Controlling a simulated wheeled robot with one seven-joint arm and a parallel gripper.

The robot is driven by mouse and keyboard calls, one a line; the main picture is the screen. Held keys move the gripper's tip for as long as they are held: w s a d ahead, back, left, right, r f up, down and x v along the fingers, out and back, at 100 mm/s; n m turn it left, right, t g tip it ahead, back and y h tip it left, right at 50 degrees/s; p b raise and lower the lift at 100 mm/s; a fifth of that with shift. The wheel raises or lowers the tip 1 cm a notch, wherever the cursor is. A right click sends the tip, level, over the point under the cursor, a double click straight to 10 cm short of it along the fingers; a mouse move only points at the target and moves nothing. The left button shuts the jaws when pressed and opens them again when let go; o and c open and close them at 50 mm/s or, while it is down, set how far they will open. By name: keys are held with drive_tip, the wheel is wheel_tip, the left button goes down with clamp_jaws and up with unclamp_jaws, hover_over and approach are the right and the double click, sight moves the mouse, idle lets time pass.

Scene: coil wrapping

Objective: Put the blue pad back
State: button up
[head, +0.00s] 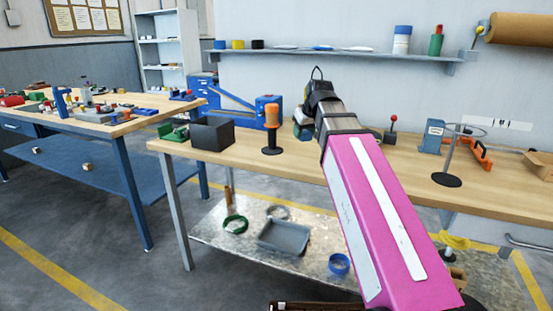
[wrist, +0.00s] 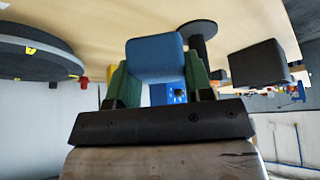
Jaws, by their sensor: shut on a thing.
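The blue pad (wrist: 155,58) is a small rounded block held between the green fingers of my gripper (wrist: 158,74) in the wrist view. The fingers sit on its two sides. In the head view, my gripper (head: 303,132) is over the far part of the wooden workbench (head: 330,165), small and partly hidden by my pink arm. I cannot tell the pad apart clearly there, nor whether it touches the bench.
Left of my gripper stand an orange-handled post (head: 272,118) on a black base and a black box (head: 212,133). A wire ring stand (head: 447,179) is at the right. The wrist view shows a large dark disc (wrist: 38,50) with yellow marks close by.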

drive_tip(key=s+a+r+n+g+y, duration=0.2)
drive_tip(key=s+a+n+g+y, duration=0.1)
drive_tip(key=a+n, duration=0.8)
drive_tip(key=m, duration=0.2)
hover_over(284, 156)
drive_tip(key=d, duration=0.2)
drive_tip(key=f, duration=0.7)
drive_tip(key=shift+s+a, duration=0.1)
drive_tip(key=shift+s, duration=0.1)
drive_tip(key=shift+f, duration=2)
drive_tip(key=o, duration=0.9)
drive_tip(key=shift+f, duration=0.1)
drive_tip(key=v, duration=1.2)
